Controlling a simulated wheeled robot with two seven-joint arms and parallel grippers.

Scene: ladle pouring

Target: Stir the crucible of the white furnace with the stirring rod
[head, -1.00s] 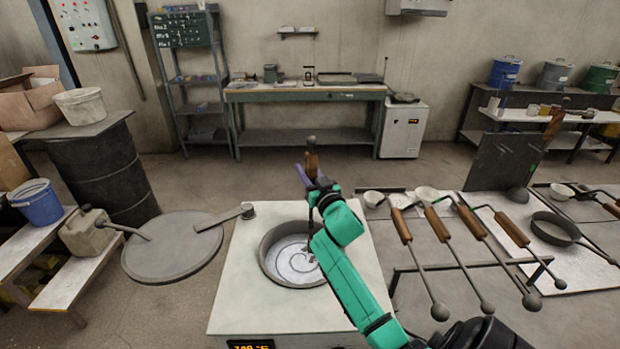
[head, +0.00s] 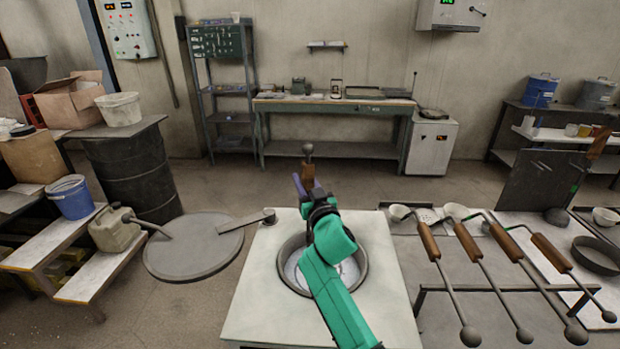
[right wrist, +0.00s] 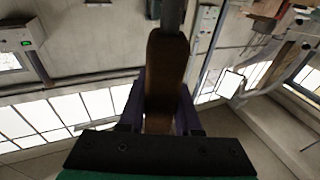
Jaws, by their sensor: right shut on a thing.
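The white furnace (head: 250,300) stands in front of me with its round crucible (head: 281,268) set in the top. Silvery melt (head: 295,272) shows inside the crucible, partly covered by my right arm. My right gripper (head: 309,186) is over the far side of the crucible, shut on the brown wooden handle of the stirring rod (head: 308,170). The handle stands up with a dark ball end on top. In the right wrist view the handle (right wrist: 166,75) is between the fingers. The rod's lower part is hidden, so I cannot tell how it sits in the melt. My left gripper is out of view.
Several ladles with wooden handles (head: 468,240) lie on a rack right of the furnace. A round grey lid (head: 185,258) lies at the left, near a jerrycan (head: 115,232) and a blue bucket (head: 70,198). A workbench (head: 335,107) stands at the back wall.

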